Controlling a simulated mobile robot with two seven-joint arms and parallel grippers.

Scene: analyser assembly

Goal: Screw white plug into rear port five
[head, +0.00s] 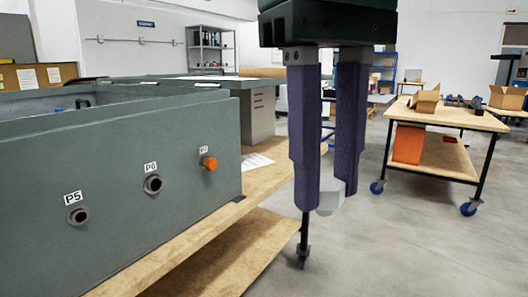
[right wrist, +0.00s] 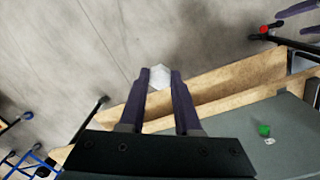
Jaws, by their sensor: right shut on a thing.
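The white plug (head: 328,198) is held between the fingertips of my right gripper (head: 328,190), which points down in front of the bench. In the right wrist view, the white plug (right wrist: 159,77) shows its six-sided end between the purple fingers of my right gripper (right wrist: 160,74). The port marked P5 (head: 78,216) is an empty round socket on the grey housing wall (head: 110,245), at the left. The plug is well to the right of it, in free air. Purple fingers of my left gripper (right wrist: 289,22) show apart at the right wrist view's top right corner.
The P6 port (head: 153,184) is empty; an orange plug (head: 209,163) sits in the port right of it. A wooden bench (head: 185,248) carries the housing. A green plug (right wrist: 264,130) shows in the right wrist view. A wheeled cart (head: 440,116) stands right; floor between is clear.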

